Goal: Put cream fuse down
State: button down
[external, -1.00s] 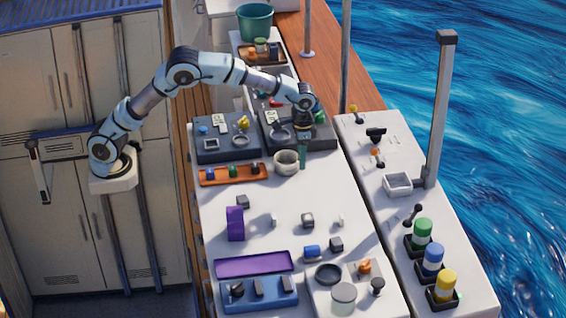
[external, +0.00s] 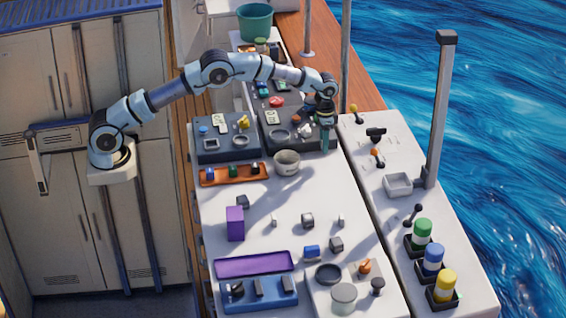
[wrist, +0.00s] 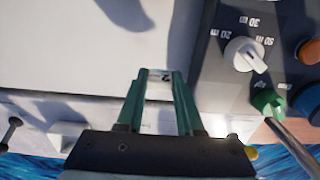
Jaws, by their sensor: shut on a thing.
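My gripper (external: 326,146) points down at the right edge of the white worktop, just right of the dark control panel (external: 272,142). In the wrist view, the green fingers of my gripper (wrist: 158,80) are shut on the cream fuse (wrist: 159,88). The fuse shows as a small pale piece with a dark mark between the fingertips. Its lower part is hidden by the fingers and gripper body. In the external view I cannot make out the fuse. Bare pale worktop (wrist: 75,65) lies ahead of the fingertips in the wrist view.
A white knob (wrist: 243,53) and a green knob (wrist: 268,103) stand close right of my gripper in the wrist view. Several small blocks and a purple block (external: 235,224) stand farther forward, with free worktop between.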

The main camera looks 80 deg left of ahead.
jog(key=shift+f+p, duration=0.55)
jog(key=shift+f, duration=1.35)
jog(key=shift+f, duration=0.15)
jog(key=c, duration=0.5)
grip_release()
jog(key=shift+c, duration=0.2)
notch_tip(320, 180, up, 11)
jog(key=b, duration=0.2)
jog(key=shift+b, duration=0.4)
jog(key=shift+s+d+r, duration=0.1)
jog(key=shift+s+r, duration=0.05)
jog(key=shift+r, duration=0.55)
jog(key=s+d+f, duration=0.2)
jog(key=s, duration=1.8)
jog(key=s+d+f+m+t, duration=0.1)
jog(key=s+d+f, duration=0.1)
jog(key=s, duration=1.8)
jog(key=shift+s+d+t, duration=0.3)
jog(key=shift+s+d, duration=0.1)
jog(key=shift+d, duration=0.2)
